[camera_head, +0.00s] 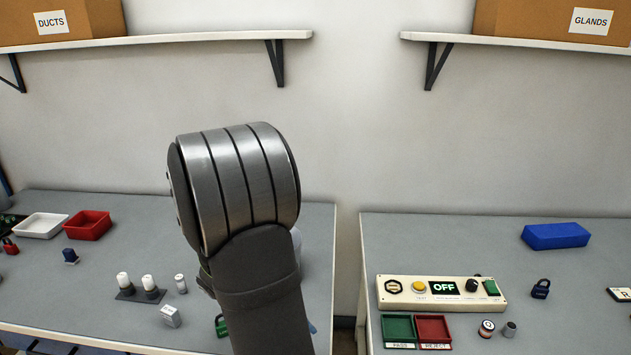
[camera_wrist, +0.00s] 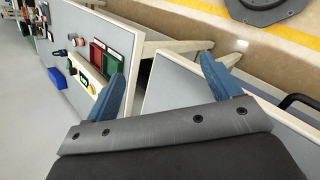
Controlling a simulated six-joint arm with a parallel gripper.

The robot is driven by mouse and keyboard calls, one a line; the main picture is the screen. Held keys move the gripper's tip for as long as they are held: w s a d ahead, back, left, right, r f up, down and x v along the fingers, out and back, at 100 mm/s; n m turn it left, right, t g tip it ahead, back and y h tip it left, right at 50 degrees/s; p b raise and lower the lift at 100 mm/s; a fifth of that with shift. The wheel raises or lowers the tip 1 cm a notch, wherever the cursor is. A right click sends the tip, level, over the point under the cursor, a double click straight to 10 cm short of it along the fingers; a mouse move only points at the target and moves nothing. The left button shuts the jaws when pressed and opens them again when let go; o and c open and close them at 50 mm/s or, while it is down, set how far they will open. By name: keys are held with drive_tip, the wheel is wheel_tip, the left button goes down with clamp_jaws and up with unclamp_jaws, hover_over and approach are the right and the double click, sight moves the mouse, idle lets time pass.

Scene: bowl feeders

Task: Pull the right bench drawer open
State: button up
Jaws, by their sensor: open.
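The right bench (camera_head: 560,285) fills the lower right of the head view. Its drawer front and handle cannot be made out there. In the wrist view the right bench's grey top (camera_wrist: 80,20) lies at the upper left, with its front edge seen steeply from above. My gripper (camera_wrist: 163,70) shows two blue fingers spread wide with nothing between them. It appears above the gap between the benches, apart from the right bench.
The left bench (camera_head: 100,280) holds several small parts and trays. A black handle (camera_wrist: 298,101) shows beside its edge in the wrist view. A control panel (camera_head: 440,293), green tray (camera_head: 398,330) and red tray (camera_head: 433,330) stand on the right bench. Shelves hang above.

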drive_tip(key=c, duration=0.7)
drive_tip(key=shift+a+f, duration=0.15)
drive_tip(key=shift+a, duration=0.05)
drive_tip(key=c, duration=0.4)
drive_tip(key=s+a+f+n+t+y, duration=0.4)
drive_tip(key=s+a+f+n+t, duration=0.2)
drive_tip(key=s+a+f+t, duration=0.4)
drive_tip(key=s+a+f+n+t+y, duration=0.4)
drive_tip(key=s+a+f+n+t, duration=0.3)
drive_tip(key=a, duration=0.5)
drive_tip(key=x, duration=1.6)
drive_tip(key=shift+w+r, duration=0.35)
drive_tip(key=shift+w, duration=0.05)
clamp_jaws()
